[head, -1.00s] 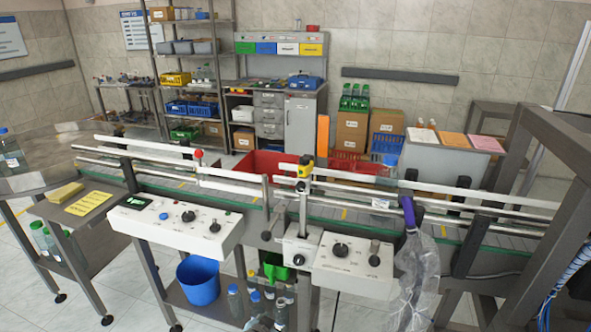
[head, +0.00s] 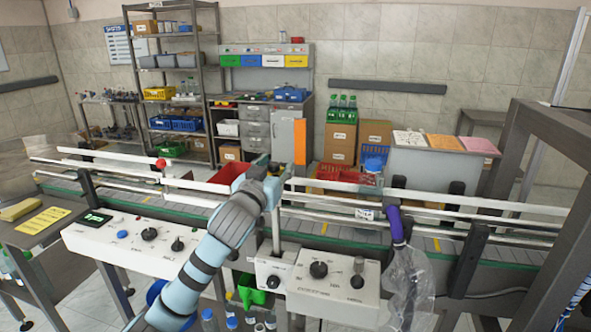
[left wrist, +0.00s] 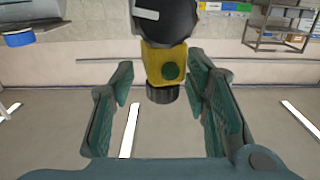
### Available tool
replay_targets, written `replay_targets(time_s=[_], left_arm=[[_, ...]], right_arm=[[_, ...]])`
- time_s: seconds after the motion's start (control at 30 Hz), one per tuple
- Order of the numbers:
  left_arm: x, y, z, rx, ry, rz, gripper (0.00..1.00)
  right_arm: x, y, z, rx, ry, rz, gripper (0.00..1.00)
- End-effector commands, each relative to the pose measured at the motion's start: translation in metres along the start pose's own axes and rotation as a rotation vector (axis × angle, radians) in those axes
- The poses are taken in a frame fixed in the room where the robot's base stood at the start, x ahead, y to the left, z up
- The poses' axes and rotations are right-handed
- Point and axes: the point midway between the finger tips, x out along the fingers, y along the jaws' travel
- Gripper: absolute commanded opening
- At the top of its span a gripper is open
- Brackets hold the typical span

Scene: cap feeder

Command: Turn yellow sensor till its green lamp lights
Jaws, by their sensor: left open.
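The yellow sensor (left wrist: 153,62) shows in the left wrist view with a large black part at its top and a ribbed black ring below. A round dark green spot on its face does not look brightly lit. My left gripper (left wrist: 161,88) is open, its two green pads on either side of the sensor with gaps visible. In the head view my left gripper (head: 265,168) is at the top of the metal post (head: 276,230) and hides the sensor there. My right gripper is not in view.
The conveyor (head: 340,232) with its rails runs across. A white control box (head: 318,280) with knobs stands in front, with a longer panel (head: 135,240) to the left. A plastic bag (head: 408,285) hangs at the right from a purple part.

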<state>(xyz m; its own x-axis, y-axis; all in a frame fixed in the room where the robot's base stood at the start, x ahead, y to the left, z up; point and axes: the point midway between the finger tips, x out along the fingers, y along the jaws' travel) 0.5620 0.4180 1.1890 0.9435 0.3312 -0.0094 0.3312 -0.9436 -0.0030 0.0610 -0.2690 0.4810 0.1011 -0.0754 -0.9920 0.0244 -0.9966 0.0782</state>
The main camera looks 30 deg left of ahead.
Motion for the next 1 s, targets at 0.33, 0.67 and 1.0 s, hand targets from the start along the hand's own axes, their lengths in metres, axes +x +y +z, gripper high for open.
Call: replay_targets(time_s=[0.33,0.67,1.0], left_arm=[[0.005,-0.001,-0.001,-0.001,0.001,0.002,0.43],[0.005,-0.001,-0.001,-0.001,0.000,0.002,0.00],[0.005,-0.002,-0.003,-0.006,0.000,-0.189,0.00]], right_arm=[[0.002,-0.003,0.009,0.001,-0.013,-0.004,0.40],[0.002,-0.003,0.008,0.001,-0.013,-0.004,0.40],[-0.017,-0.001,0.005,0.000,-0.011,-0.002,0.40]])
